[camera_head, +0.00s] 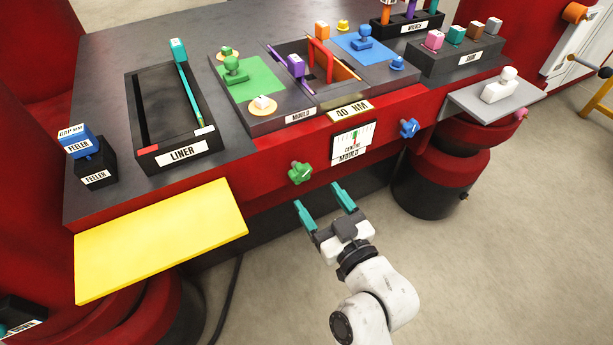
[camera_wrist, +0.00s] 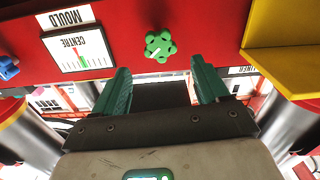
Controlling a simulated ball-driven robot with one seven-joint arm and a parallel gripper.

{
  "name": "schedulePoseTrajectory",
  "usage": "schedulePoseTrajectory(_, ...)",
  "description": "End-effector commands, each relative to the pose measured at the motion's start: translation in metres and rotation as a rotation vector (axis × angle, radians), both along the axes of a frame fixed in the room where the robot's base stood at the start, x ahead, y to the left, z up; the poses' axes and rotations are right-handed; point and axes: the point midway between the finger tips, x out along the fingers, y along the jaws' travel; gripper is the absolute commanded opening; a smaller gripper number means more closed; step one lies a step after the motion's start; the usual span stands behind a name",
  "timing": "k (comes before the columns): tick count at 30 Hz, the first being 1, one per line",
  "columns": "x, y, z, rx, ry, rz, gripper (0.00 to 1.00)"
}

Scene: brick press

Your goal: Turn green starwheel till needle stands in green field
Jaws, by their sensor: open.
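The green starwheel (camera_head: 300,173) sits on the red front face of the press. In the wrist view the starwheel (camera_wrist: 160,46) is ahead of the gap between my fingers, with a pale mark on it. My gripper (camera_head: 316,194) is open and empty, in front of and slightly below the wheel, apart from it. Its teal fingers also show in the wrist view (camera_wrist: 160,67). The white gauge (camera_head: 346,145) marked CENTRE is right of the wheel. In the wrist view the gauge (camera_wrist: 70,48) is upside down, with red and green marks close together; I cannot tell the needle's exact place.
A blue starwheel (camera_head: 409,128) is right of the gauge. A yellow shelf (camera_head: 160,240) juts out on the left, and a grey shelf (camera_head: 455,101) on the right. The LINER tray (camera_head: 185,150) and mould parts stand on top. The floor before the press is clear.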

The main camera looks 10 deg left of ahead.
Motion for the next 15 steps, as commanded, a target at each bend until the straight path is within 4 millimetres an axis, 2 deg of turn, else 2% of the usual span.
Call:
schedulePoseTrajectory(1, 0.010, 0.006, 0.004, 0.001, -0.002, 0.001, 0.74)
schedulePoseTrajectory(6, 0.033, 0.022, 0.003, 0.000, 0.000, 0.001, 0.74)
schedulePoseTrajectory(15, 0.051, 0.035, 0.000, 0.002, 0.002, 0.001, 0.74)
